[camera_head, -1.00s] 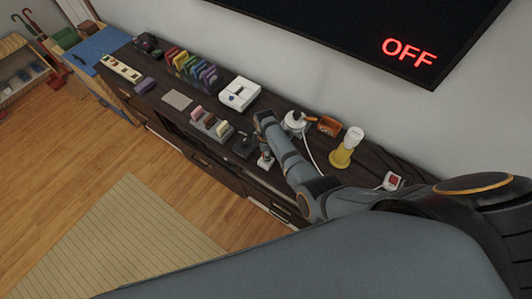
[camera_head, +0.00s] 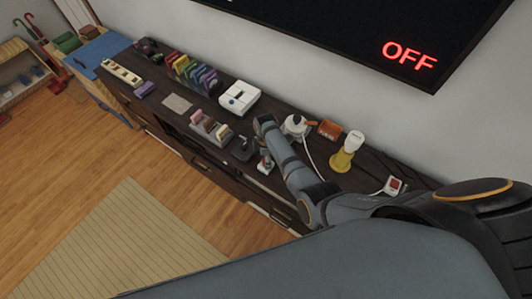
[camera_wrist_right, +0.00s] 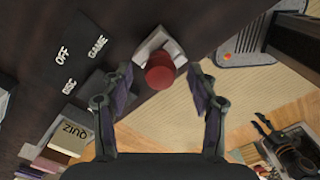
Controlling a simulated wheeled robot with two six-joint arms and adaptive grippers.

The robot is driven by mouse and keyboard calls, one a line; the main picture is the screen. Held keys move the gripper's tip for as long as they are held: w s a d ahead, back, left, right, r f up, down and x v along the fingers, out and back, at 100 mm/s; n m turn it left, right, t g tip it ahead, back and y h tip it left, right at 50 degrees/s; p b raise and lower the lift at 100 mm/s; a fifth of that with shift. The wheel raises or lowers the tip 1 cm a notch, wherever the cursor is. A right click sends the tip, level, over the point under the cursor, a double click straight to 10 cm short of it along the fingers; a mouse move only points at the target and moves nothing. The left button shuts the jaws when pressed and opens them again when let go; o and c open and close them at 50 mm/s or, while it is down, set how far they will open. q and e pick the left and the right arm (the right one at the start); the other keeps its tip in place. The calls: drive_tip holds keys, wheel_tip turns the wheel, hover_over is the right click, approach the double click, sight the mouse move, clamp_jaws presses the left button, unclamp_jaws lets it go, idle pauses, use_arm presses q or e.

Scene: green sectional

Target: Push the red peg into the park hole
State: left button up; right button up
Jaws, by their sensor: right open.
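The red peg (camera_wrist_right: 160,72) has a round red top and stands in a pale angular holder (camera_wrist_right: 154,45) near the front edge of the dark cabinet. It shows small in the head view (camera_head: 265,167). My right gripper (camera_wrist_right: 160,80) is open, its two fingers on either side of the red top with gaps visible on both sides. In the head view my right arm reaches over the cabinet and hides part of this spot. No hole marked park can be made out. My left gripper is not in view.

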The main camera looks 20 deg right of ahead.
wheel_tip(320, 180, up, 11)
drive_tip(key=shift+r, duration=0.15)
idle(0.8)
